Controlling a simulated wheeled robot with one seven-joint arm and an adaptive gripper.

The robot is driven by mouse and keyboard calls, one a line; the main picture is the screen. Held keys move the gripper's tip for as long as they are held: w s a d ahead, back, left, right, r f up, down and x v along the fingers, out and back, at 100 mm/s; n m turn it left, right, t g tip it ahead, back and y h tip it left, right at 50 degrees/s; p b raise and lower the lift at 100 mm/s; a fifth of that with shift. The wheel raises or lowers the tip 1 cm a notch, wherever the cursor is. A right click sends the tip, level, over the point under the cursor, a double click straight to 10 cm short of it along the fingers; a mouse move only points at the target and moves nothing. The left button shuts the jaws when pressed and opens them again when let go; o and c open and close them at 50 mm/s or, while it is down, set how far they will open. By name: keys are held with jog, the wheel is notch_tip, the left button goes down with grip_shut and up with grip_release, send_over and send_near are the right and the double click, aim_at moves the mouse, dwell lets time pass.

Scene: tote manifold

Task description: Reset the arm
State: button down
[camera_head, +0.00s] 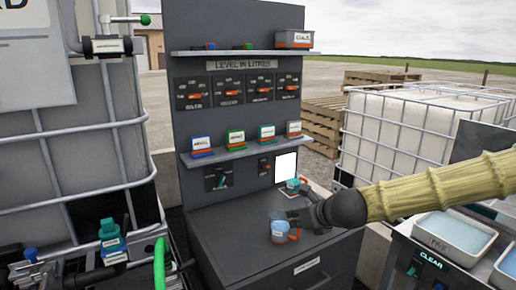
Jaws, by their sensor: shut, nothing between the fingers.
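My arm, in a ribbed yellow sleeve, reaches in from the right edge to the grey bench (240,250). My dark gripper (298,212) is at its end, low over the bench top, small in the picture. It is shut and holds nothing. A blue jug (279,230) with an orange handle stands on the bench just in front and to the left of the gripper. A small teal and orange container (292,185) sits just behind it. I cannot tell whether the gripper touches either one.
A caged tank (70,150) stands at left with a teal valve (111,238). At right are a white caged tank (400,130) and trays of bluish liquid (455,235) under my arm.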

jog(key=s+d+f+n+g+h, duration=0.15)
jog(key=s+f+n, duration=0.35)
jog(key=f, duration=0.5)
jog(key=s+f+n+g, duration=0.2)
jog(key=s+f+n, duration=0.3)
jog(key=f, duration=0.6)
jog(key=s+f+n+g+h, duration=0.1)
jog(key=s+f+n, duration=0.2)
jog(key=s+f, duration=0.55)
jog(key=s+d+f+n+g+h, duration=0.1)
jog(key=s+d+f+n, duration=0.2)
jog(key=s+f+n, duration=0.2)
jog(key=s+d+f+n+g, duration=0.2)
jog(key=s+d+f+n, duration=0.2)
jog(key=s, duration=0.8)
jog(key=s+d+f+n+g+h, duration=0.1)
jog(key=s+d+f+n, duration=0.2)
jog(key=s+f+n, duration=0.4)
jog(key=shift+s+d+n+g+h, duration=0.25)
jog(key=shift+s+n+g+h, duration=0.1)
jog(key=shift+s, duration=0.35)
